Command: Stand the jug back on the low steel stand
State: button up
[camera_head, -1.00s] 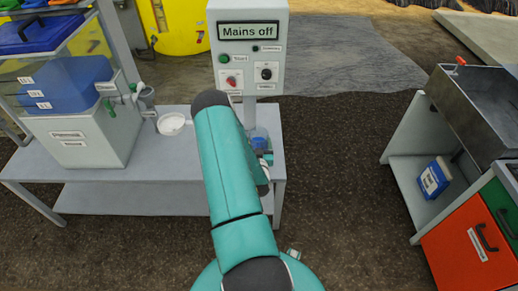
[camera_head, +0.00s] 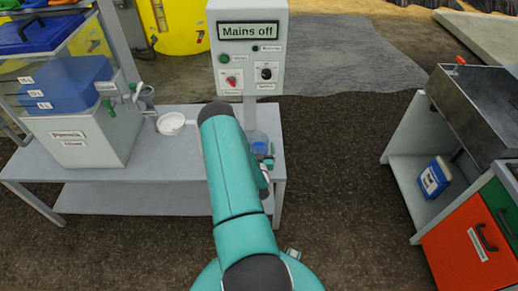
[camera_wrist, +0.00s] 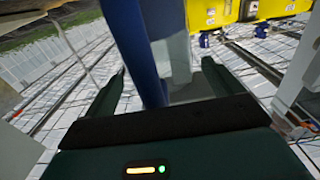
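In the head view, the low steel stand (camera_head: 110,183) is a grey bench at left and centre. A round white vessel (camera_head: 172,123) stands on it, below the tap of a tank; I cannot tell if it is the jug. A partly see-through blue item (camera_head: 258,140) shows beside my arm, near the stand's right end, mostly hidden. In the wrist view, my gripper (camera_wrist: 165,66) has its fingers apart. A blue upright bar (camera_wrist: 138,50) appears between them, with a gap to the right finger. In the head view my arm hides my gripper.
A grey tank (camera_head: 85,135) with a blue box (camera_head: 70,87) stands on the left of the stand. A control box (camera_head: 248,45) reads "Mains off". At right are a steel sink (camera_head: 475,105), a labelled blue container (camera_head: 433,178) and a red bin (camera_head: 465,245). The floor between is clear.

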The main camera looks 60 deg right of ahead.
jog(key=shift+r, duration=0.15)
jog(key=v, duration=1.2)
